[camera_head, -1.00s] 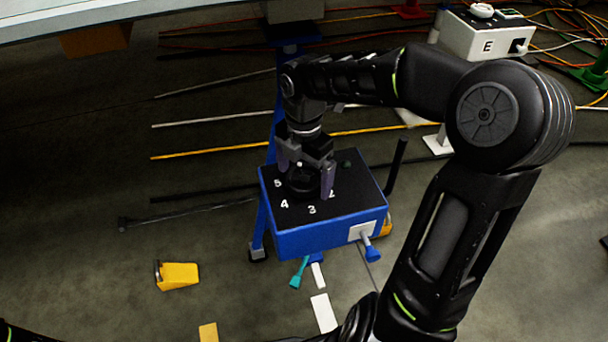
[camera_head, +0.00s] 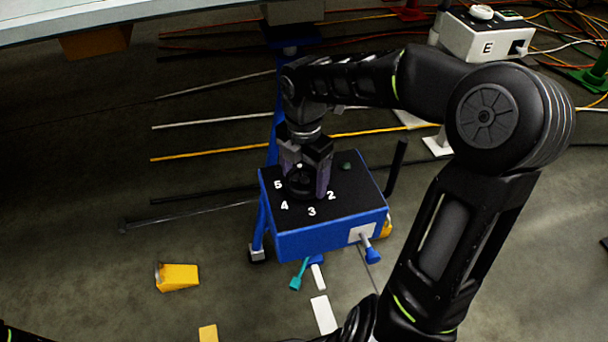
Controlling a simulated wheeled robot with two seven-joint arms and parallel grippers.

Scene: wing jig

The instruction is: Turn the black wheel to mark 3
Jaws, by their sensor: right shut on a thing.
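The black wheel (camera_head: 301,187) sits on the black top of a blue box (camera_head: 335,236). The white marks 2, 3 (camera_head: 312,211), 4 and 5 show around it; mark 3 is at the front. My right gripper (camera_head: 305,190) comes down from above and is shut on the wheel, one finger on each side. The fingers hide much of the wheel, and I cannot tell which mark it points to. My left gripper is not in view; only a bit of dark arm shows at the bottom left corner.
A green button (camera_head: 346,166) is on the box top behind the wheel. A dark upright bar (camera_head: 396,166) stands at the box's right. A yellow block (camera_head: 177,277) lies on the floor at left. A white box marked E (camera_head: 470,38) and cables are at the back right.

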